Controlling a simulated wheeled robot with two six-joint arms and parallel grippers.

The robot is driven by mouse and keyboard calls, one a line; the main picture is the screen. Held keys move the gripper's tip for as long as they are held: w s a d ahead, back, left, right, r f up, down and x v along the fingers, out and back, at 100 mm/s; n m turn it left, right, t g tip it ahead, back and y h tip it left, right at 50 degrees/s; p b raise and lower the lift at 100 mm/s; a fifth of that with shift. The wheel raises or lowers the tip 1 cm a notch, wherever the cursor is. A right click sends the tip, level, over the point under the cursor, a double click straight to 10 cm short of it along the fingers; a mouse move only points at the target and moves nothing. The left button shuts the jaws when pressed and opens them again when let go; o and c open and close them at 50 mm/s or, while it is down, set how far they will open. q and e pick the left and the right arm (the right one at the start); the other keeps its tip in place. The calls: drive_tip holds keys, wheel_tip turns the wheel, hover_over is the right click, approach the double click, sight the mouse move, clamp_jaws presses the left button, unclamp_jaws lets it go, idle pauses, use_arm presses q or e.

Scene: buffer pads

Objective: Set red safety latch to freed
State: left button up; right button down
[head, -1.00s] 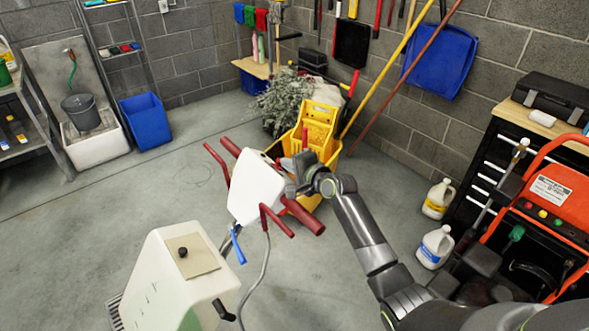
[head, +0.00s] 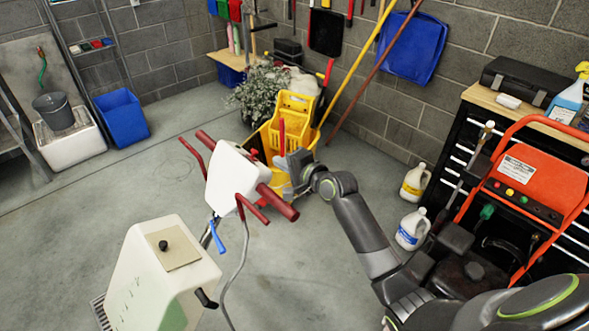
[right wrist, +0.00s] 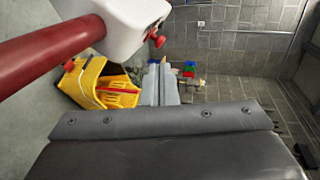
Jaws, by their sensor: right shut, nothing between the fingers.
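The floor machine's white handle head (head: 235,176) carries dark red grips and red levers. A small red knob (head: 254,152), likely the safety latch, sits on its far right side. In the right wrist view the knob (right wrist: 156,40) sticks out from the edge of the white head (right wrist: 130,18). My right gripper (head: 284,163) is shut and empty, just right of the head and apart from it. Its fingers (right wrist: 160,75) point past the knob, slightly below it in the wrist view. The latch's setting cannot be read. My left gripper is not in view.
The right red grip (head: 277,201) lies close to my right gripper. A yellow mop bucket (head: 292,117) stands behind it. The machine's white tank (head: 150,280) and a blue lever (head: 217,238) are lower left. White jugs (head: 412,229) and an orange-framed machine (head: 530,178) stand right.

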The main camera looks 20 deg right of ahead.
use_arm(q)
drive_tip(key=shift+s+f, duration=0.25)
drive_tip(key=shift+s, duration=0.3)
use_arm(e)
drive_tip(key=v, duration=0.5)
drive_tip(key=shift+s+d, duration=0.1)
drive_tip(key=shift+r, duration=0.1)
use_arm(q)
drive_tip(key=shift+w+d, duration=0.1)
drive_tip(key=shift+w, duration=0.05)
